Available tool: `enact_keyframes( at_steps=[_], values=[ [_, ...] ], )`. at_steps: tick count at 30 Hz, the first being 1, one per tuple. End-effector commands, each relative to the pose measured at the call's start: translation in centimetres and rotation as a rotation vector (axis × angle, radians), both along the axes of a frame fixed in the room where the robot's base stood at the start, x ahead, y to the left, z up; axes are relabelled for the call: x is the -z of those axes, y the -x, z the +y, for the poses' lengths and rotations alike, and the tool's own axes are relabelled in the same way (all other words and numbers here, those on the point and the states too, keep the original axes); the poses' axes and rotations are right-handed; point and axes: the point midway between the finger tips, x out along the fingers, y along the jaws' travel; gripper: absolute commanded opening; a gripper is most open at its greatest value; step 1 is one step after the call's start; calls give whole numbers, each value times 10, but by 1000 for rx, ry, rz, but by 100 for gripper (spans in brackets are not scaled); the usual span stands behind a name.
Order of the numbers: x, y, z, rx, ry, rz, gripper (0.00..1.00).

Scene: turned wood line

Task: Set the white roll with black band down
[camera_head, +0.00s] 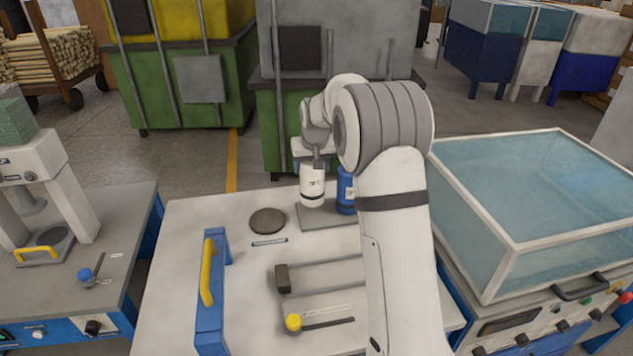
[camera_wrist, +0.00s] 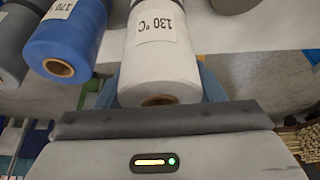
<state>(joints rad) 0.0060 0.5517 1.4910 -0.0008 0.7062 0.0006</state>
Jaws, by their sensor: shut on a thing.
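The white roll with black band (camera_head: 311,186) is upright in my gripper (camera_head: 312,169), over or on the left part of a grey plate (camera_head: 334,215) at the back of the table. In the wrist view the white roll (camera_wrist: 160,55) shows a "130 °C" label, with blue jaw parts at both sides of it. My gripper is shut on it. I cannot tell if its base touches the plate. A blue roll (camera_head: 346,188) stands just right of it, partly behind my arm. It also shows in the wrist view (camera_wrist: 68,38), labelled 170.
A dark round disc (camera_head: 267,221) lies left of the plate. A blue frame with a yellow handle (camera_head: 209,285) stands at the table's left. A yellow knob (camera_head: 293,322) sits in front. A glass-covered machine (camera_head: 530,190) is close at right.

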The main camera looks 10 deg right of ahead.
Motion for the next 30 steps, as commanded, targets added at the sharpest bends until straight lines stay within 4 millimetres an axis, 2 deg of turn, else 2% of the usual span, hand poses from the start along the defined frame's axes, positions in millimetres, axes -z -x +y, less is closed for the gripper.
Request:
enact_keyframes(
  at_steps=[7, 12, 23, 24, 30],
  values=[
    [21, 0, 1, -1, -1, 1, 35],
    [44, 0, 1, -2, 0, 1, 35],
    [51, 0, 2, -3, 0, -1, 35],
    [51, 0, 2, -3, 0, -1, 64],
    [50, 0, 3, -3, 0, -1, 80]
  ],
)
